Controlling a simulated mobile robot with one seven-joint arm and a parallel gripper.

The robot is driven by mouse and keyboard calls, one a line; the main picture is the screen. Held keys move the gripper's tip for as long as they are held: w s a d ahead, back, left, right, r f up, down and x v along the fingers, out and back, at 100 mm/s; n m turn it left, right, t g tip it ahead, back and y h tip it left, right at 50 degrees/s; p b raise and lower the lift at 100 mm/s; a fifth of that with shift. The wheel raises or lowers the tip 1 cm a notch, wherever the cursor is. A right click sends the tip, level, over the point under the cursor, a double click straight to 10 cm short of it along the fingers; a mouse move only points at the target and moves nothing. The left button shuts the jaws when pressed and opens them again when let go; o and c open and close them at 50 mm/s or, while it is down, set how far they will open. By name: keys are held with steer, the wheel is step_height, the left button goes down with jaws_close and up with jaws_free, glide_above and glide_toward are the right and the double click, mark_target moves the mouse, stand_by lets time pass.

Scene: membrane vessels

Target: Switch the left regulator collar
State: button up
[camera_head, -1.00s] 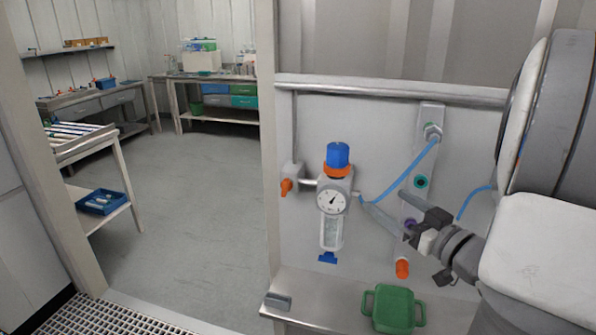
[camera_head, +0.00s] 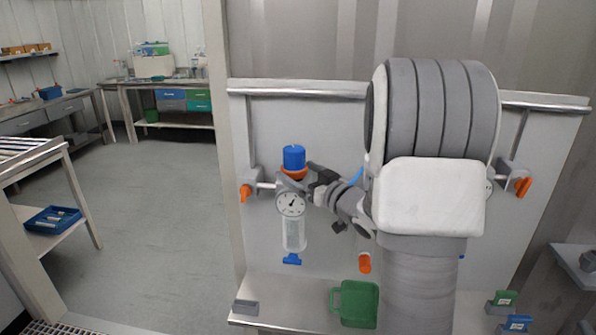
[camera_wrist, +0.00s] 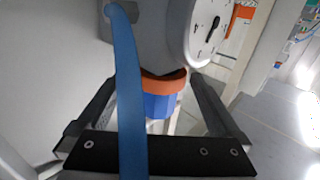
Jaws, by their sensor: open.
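The left regulator has a blue knob (camera_head: 294,157), an orange collar (camera_head: 293,173) just under it and a round white gauge (camera_head: 291,204) below. My gripper (camera_head: 312,176) reaches in from the right at collar height. The wrist view shows the regulator inverted, with the gauge (camera_wrist: 208,32) above the orange collar (camera_wrist: 165,84) and the blue knob (camera_wrist: 163,106). There my open gripper (camera_wrist: 152,78) has one finger on each side of the collar and knob, with visible gaps. A blue hose (camera_wrist: 127,90) crosses in front and hides part of the collar and knob.
An orange valve handle (camera_head: 245,193) sits left of the regulator, and another (camera_head: 523,187) is at the panel's right. My arm hides the panel's middle. A green container (camera_head: 356,303) stands on the ledge below. A metal rail (camera_head: 290,88) runs along the panel top.

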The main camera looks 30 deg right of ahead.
steer(key=shift+w+a, duration=0.1)
steer(key=shift+w, duration=0.25)
jaws_close()
stand_by(0.3)
